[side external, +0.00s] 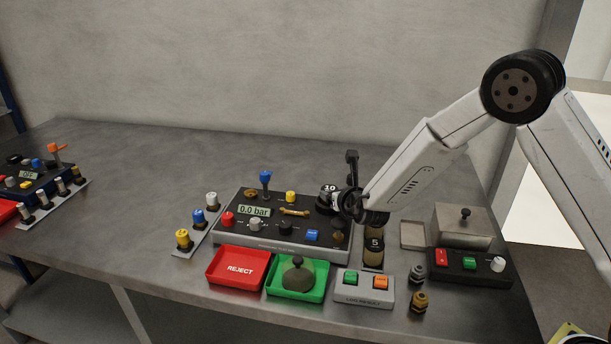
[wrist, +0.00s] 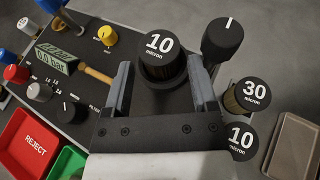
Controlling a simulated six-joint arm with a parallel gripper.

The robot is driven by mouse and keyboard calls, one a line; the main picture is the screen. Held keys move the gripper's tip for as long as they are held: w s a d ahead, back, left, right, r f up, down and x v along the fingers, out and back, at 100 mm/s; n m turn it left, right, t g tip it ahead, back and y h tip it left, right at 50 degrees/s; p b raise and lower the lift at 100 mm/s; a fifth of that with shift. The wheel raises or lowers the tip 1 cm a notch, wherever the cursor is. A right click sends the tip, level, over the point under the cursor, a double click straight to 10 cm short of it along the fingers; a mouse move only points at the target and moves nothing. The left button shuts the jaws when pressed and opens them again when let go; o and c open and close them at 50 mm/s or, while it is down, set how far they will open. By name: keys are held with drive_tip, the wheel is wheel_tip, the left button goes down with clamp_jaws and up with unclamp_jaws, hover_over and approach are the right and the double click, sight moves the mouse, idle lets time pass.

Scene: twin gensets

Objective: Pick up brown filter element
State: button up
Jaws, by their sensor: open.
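My gripper (wrist: 159,68) is open, with one finger on each side of this element. In the side view my gripper (side external: 350,200) is low over the panel's right end and hides part of it. Whether the fingers touch the element I cannot tell. Other capped elements marked 30 (wrist: 251,94) and 10 (wrist: 240,139) stand to the right.
An element marked 5 (side external: 374,248) stands right of the dark panel (side external: 270,232). A red REJECT tray (side external: 215,281) and a green tray (side external: 275,292) holding a domed object lie in front. A button box (side external: 364,297) and a metal-lidded unit (side external: 470,262) are to the right.

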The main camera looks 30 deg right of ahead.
sight(329, 188)
drive_tip(key=shift+x, duration=2.4)
drive_tip(key=shift+a, duration=0.1)
drive_tip(key=c, duration=0.9)
drive_tip(key=shift+c, duration=0.2)
drive_tip(key=shift+r, duration=5)
